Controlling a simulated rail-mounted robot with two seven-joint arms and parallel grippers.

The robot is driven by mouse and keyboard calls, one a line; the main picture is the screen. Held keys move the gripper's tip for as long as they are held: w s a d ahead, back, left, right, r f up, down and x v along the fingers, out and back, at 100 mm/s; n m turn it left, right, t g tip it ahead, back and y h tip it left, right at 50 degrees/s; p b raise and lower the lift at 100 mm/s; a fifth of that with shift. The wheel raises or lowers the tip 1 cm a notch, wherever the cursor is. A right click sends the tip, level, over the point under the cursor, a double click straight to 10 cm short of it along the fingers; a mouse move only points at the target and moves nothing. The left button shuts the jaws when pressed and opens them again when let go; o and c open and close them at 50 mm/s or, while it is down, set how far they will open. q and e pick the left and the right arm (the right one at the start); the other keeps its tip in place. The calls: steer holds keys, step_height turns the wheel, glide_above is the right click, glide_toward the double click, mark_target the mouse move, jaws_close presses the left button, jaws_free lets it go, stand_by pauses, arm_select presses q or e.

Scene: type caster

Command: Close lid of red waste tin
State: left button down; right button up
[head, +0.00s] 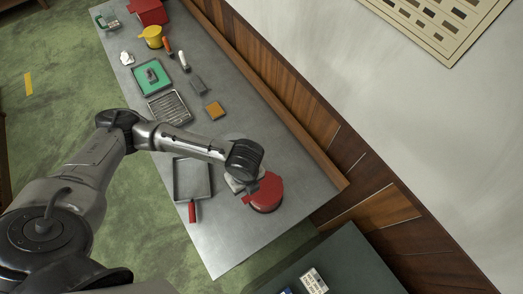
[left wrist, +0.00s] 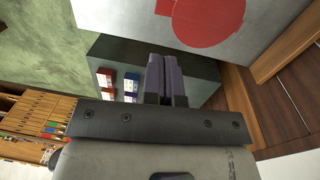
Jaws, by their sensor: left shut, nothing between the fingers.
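The red waste tin (head: 267,191) stands near the right end of the grey metal bench. Its round red top faces up, with a small red tab at its left edge in the head view. The tin also shows at the top of the left wrist view (left wrist: 210,22), partly cut off. I cannot tell clearly how its lid sits. My left gripper (head: 239,186) is just left of and above the tin, partly hidden by its own wrist. In the left wrist view its fingers (left wrist: 167,70) are together and empty, apart from the tin. My right gripper is not in view.
An empty grey tray (head: 207,180) and a red-handled tool (head: 192,211) lie left of the tin. Farther along the bench are another tray (head: 170,122), a green tray (head: 137,80), a yellow pot (head: 152,40) and a red box (head: 150,12). A wooden ledge (head: 290,115) runs along the wall side.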

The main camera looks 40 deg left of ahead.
mark_target(245, 201)
arm_select(q)
steer(key=f, duration=0.9)
steer(key=s+f+p, duration=0.1)
steer(key=f, duration=0.4)
steer(key=shift+a, duration=0.2)
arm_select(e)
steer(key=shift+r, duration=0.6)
